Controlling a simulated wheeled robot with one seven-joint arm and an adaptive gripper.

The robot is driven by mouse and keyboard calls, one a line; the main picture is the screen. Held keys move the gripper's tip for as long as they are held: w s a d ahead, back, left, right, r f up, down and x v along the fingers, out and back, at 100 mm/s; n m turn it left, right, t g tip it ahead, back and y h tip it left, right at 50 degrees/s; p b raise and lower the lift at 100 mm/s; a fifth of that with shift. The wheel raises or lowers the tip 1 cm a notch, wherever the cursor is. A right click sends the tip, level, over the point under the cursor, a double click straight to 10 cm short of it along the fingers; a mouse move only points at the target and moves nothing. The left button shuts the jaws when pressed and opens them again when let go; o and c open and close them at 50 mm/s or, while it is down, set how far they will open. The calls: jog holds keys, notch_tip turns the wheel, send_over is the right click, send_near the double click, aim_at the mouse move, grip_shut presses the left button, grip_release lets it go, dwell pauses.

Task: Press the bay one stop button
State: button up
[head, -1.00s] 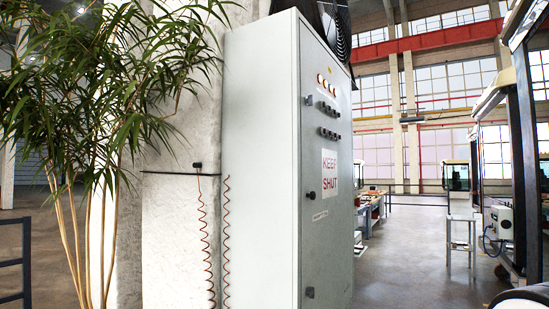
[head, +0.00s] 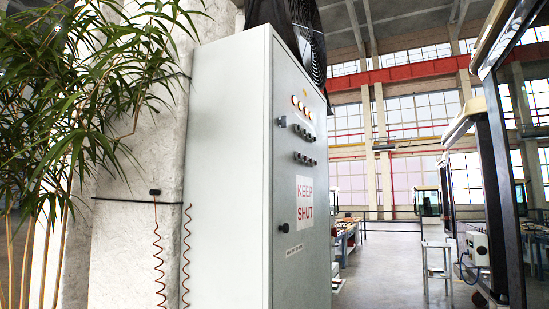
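A tall pale grey cabinet (head: 228,170) stands in the middle of the head view. Its narrow door face, seen at a slant, carries a row of round lamps (head: 301,107) and two rows of small dark knobs or buttons (head: 304,159). A red-lettered "KEEP SHUT" sign (head: 305,202) is below them. A small white box (head: 477,248) with a dark round part on it is at the right. I cannot tell which control, if any of these, is the bay one stop button; labels are too small to read. My gripper is not in view.
A leafy potted-type plant (head: 75,110) and a pale pillar (head: 135,215) fill the left. A large fan (head: 308,40) is behind the cabinet top. A white stand (head: 437,268) and dark frame posts (head: 503,185) are at the right. Open floor (head: 385,265) lies between.

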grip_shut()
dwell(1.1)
